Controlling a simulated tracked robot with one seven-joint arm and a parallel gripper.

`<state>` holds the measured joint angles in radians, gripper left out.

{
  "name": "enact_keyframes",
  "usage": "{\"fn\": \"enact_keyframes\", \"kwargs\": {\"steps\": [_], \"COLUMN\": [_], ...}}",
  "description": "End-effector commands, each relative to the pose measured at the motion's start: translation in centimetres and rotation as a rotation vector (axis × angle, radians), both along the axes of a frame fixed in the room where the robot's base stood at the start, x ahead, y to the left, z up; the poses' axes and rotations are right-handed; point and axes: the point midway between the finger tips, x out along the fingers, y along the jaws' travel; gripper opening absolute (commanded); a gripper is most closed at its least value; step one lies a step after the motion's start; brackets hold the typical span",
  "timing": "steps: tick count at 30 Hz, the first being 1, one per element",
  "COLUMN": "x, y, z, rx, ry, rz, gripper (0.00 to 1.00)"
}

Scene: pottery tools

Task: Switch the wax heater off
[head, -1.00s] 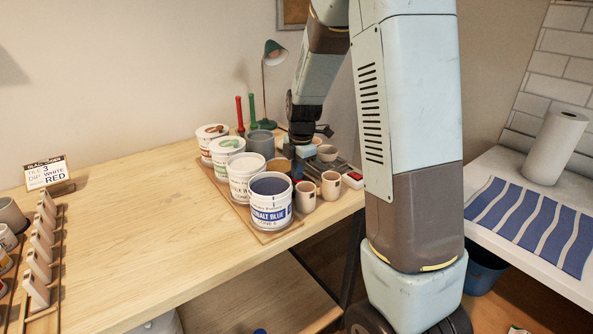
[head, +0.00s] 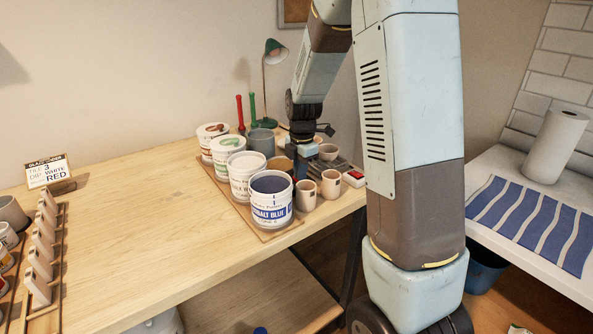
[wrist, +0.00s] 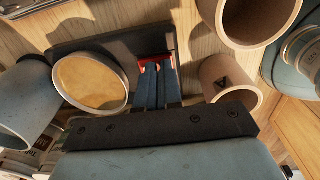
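The wax heater shows in the wrist view as a dark flat base (wrist: 112,45) with a round pan of amber wax (wrist: 90,82) at its left and a red switch (wrist: 154,60) near its right end. My gripper (wrist: 157,70) points at this switch. Its two blue-grey fingers lie close together, with only a narrow gap, and nothing shows held between them. The fingertips overlap the switch's near edge; whether they touch it I cannot tell, nor the switch's position. In the head view my gripper (head: 299,165) is low among the pots, and the heater is mostly hidden.
Clay cups stand close right of my fingers (wrist: 228,80), one larger (wrist: 255,18). A grey-blue vessel (wrist: 25,100) is at left. In the head view glaze buckets (head: 271,200) crowd the left side, and a small red-topped box (head: 354,178) lies by the table edge. The table's left-centre is clear.

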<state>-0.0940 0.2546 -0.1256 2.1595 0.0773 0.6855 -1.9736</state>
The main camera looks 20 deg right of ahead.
Motion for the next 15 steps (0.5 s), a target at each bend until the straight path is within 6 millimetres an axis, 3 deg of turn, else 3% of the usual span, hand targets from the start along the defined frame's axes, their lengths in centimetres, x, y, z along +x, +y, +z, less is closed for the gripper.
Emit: {"fn": "enact_keyframes", "kwargs": {"steps": [10, 15], "x": [-0.6, -0.5], "y": [-0.1, 0.0], "z": [-0.5, 0.9], "rx": [-0.001, -0.001], "ry": [0.016, 0.010], "rz": [-0.002, 0.001], "gripper": [0.00, 0.00]}}
